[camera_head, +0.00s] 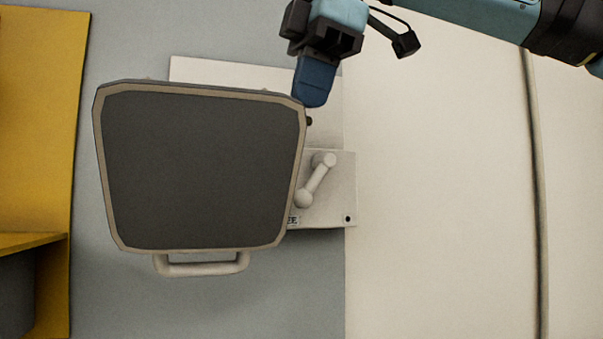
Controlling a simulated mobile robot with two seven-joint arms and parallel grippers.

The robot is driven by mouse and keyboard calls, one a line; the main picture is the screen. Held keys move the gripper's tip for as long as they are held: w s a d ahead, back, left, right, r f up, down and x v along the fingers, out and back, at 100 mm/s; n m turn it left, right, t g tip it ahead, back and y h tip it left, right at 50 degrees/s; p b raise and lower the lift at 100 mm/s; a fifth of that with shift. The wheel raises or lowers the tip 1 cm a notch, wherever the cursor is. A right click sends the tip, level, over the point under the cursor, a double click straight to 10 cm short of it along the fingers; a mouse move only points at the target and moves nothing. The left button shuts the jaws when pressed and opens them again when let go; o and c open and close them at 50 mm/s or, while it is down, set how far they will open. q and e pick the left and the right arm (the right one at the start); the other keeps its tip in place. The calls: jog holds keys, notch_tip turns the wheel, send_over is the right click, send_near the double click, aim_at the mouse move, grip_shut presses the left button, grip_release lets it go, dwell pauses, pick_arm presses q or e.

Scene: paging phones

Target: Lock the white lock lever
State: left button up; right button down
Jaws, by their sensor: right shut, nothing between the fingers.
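The white lock lever (316,181) sits on a pale mounting plate (336,208) at the centre of the view. It is tilted, with its upper end to the right and its lower end to the left. My right gripper (314,90) comes in from the top right. It is shut and empty, above the lever in the picture and apart from it. Its fingertips overlap the top right corner of a dark panel; I cannot tell if they touch it. My left gripper is not in view.
A dark grey panel with a beige rim (203,172) and a handle (201,264) below it covers the plate's left part. A yellow structure (38,120) stands at far left. A cream wall (440,200) with a vertical seam fills the right; the space right of the lever is clear.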

aim_at(313, 180)
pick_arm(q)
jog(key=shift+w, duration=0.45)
pick_arm(e)
jog(key=shift+s+r+m+t+h, duration=0.2)
jog(key=shift+s+r+t+h, duration=0.1)
jog(key=shift+r, duration=0.2)
jog(key=shift+s+r+m+t+h, duration=0.2)
jog(key=shift+r+t, duration=0.1)
jog(key=shift+r, duration=0.2)
jog(key=shift+f, duration=0.1)
pick_arm(q)
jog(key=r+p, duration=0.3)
jog(key=p, duration=0.1)
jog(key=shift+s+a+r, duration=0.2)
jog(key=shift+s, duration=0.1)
pick_arm(e)
jog(key=w+f, duration=0.2)
jog(key=f, duration=0.1)
jog(key=w+f, duration=0.2)
jog(key=f, duration=0.2)
jog(key=w+a+f, duration=0.1)
jog(key=w+f, duration=0.1)
jog(key=f, duration=0.2)
jog(key=shift+w, duration=0.2)
pick_arm(q)
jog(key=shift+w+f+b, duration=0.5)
jog(key=shift+b, duration=0.25)
pick_arm(e)
jog(key=shift+d+f, duration=0.1)
jog(key=shift+f, duration=0.15)
